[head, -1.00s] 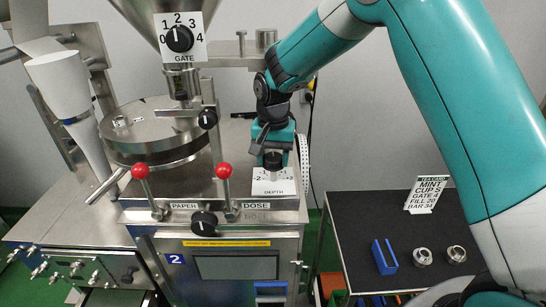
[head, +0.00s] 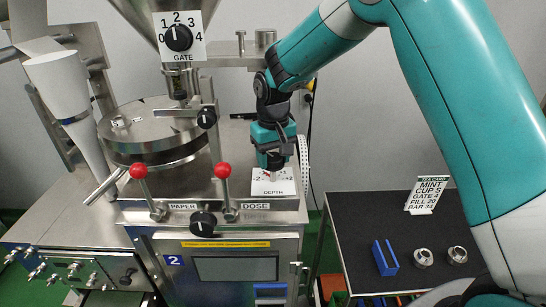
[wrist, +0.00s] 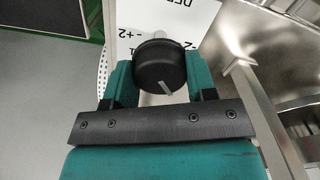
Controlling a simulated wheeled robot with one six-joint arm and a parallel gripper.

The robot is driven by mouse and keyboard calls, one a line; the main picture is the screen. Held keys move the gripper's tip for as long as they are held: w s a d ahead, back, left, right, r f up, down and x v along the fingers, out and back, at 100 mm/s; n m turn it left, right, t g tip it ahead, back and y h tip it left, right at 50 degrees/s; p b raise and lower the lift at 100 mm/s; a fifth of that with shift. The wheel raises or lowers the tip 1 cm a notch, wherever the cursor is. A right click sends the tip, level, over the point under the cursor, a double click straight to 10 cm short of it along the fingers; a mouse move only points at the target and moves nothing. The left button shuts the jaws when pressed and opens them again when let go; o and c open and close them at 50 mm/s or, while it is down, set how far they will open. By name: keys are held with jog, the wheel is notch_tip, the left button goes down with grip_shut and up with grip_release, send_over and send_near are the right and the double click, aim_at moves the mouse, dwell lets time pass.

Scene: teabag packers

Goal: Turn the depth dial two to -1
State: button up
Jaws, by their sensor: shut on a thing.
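The depth dial is a black round knob (wrist: 160,65) with a pale pointer line, on a white plate marked DEPTH. In the wrist view the plate (wrist: 200,20) is upside down. The pointer line lies on the knob's near side, slanting slightly. Some scale marks show beside the knob, and others are hidden behind it. In the head view the white plate (head: 273,188) sits on the machine marked 2, with its scale largely covered. My gripper (head: 275,164) points down over it. In the wrist view my gripper's fingers (wrist: 158,88) are shut on the knob from both sides.
Two red-knobbed levers (head: 222,171) stand left of the plate. A GATE dial (head: 179,38) and a round metal drum (head: 155,130) are further left. A dark side table (head: 345,235) at right holds a blue block, two metal rings and a card.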

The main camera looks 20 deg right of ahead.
aim_at(273, 157)
dwell(0.4)
jog(key=o, duration=0.9)
notch_tip(273, 157, up, 18)
jog(key=b, duration=0.3)
jog(key=shift+f, duration=0.25)
jog(key=s+a+f+n+y+b, duration=0.1)
jog(key=s+f+n, duration=0.1)
jog(key=s, duration=0.8)
jog(key=s+a+f+n+y+b, duration=0.1)
jog(key=s+f, duration=0.4)
jog(key=s, duration=0.5)
jog(key=s+a+f+n+y+b, duration=0.1)
jog(key=s+a+f+n+y, duration=0.1)
jog(key=s, duration=0.8)
jog(key=shift+s+a+f+n, duration=0.15)
jog(key=shift+s+f+n, duration=0.1)
jog(key=shift+f, duration=0.2)
jog(key=shift+s+a+f+n, duration=0.1)
jog(key=shift+f+n, duration=0.15)
jog(key=shift+f, duration=0.2)
